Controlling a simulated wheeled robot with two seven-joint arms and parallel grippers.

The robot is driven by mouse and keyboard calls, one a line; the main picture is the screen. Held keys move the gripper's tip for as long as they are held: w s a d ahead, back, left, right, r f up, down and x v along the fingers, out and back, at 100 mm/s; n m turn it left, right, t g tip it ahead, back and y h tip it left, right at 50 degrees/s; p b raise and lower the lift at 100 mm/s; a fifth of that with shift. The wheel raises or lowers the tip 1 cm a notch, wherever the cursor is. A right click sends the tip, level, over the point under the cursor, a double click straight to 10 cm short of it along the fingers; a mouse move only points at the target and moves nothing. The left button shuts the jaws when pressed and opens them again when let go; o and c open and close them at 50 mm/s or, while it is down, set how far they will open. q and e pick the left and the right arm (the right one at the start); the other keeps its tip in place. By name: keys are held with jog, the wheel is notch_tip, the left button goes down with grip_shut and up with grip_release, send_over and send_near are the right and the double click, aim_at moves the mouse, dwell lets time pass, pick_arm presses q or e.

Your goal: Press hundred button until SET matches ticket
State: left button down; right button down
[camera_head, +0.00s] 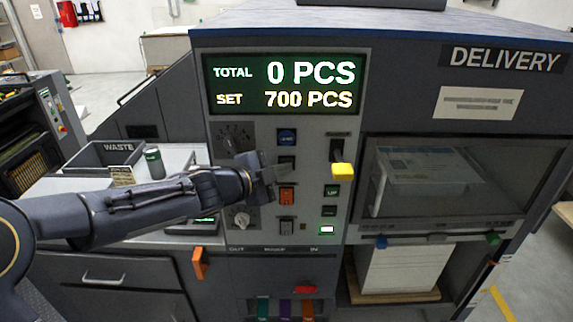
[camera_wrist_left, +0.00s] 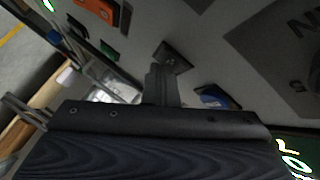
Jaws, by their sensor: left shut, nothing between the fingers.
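The display (camera_head: 285,86) reads TOTAL 0 PCS and SET 700 PCS. My left gripper (camera_head: 275,172) is shut and empty, in front of the button column on the control panel. The button labels are too small to read. A small tan card (camera_head: 122,175), possibly the ticket, stands on the left counter, its text unreadable. My right gripper is out of view.
Green buttons (camera_head: 331,191) and a rotary knob (camera_head: 241,219) are also close. A WASTE tray (camera_head: 105,155) and dark can (camera_head: 154,162) stand left. The DELIVERY window (camera_head: 440,185) is at right.

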pick_arm(q)
jog(key=shift+s+b, duration=0.4)
jog(key=shift+s, duration=0.5)
jog(key=s+b, duration=0.2)
jog(key=s, duration=0.3)
dwell(0.7)
